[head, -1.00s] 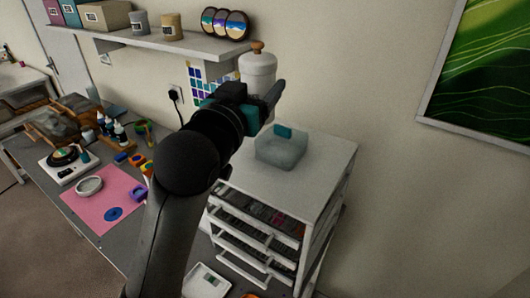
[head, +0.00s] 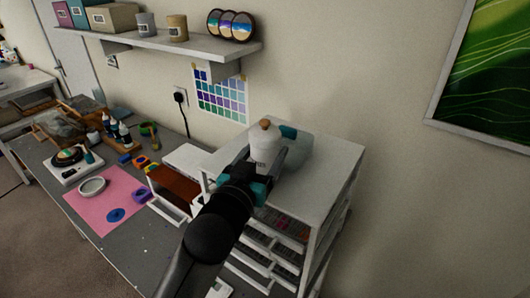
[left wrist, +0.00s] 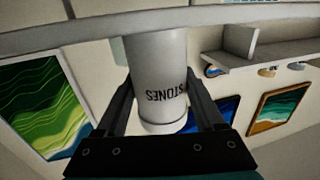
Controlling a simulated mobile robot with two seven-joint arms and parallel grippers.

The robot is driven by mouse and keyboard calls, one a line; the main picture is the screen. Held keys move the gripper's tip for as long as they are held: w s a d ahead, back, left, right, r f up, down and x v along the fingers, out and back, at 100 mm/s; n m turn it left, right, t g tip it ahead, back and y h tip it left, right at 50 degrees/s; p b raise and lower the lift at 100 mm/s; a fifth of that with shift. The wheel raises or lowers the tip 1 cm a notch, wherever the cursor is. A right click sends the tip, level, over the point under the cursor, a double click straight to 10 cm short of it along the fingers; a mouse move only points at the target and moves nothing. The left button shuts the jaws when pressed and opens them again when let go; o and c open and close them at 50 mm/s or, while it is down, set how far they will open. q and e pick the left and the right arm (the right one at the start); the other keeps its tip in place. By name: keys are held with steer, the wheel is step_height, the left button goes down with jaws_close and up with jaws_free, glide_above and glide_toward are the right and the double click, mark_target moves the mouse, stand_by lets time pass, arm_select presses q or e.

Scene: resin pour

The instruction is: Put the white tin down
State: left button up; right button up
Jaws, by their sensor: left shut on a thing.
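The white tin (head: 265,148) is upright, with a wooden knob on its lid. It is over the front left part of the white drawer cabinet's top (head: 325,180). My left gripper (head: 263,178) is shut on its side. In the left wrist view the tin (left wrist: 160,65) stands between both fingers, and its lettering "STONES" appears upside down. I cannot tell whether its base touches the cabinet top. My right gripper is in neither view.
The cabinet top is clear to the right. A wall shelf (head: 190,46) hangs above on the left.

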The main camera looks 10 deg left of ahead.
arm_select(q)
steer(key=o, duration=0.9)
steer(key=shift+f, duration=0.15)
steer(key=o, duration=0.5)
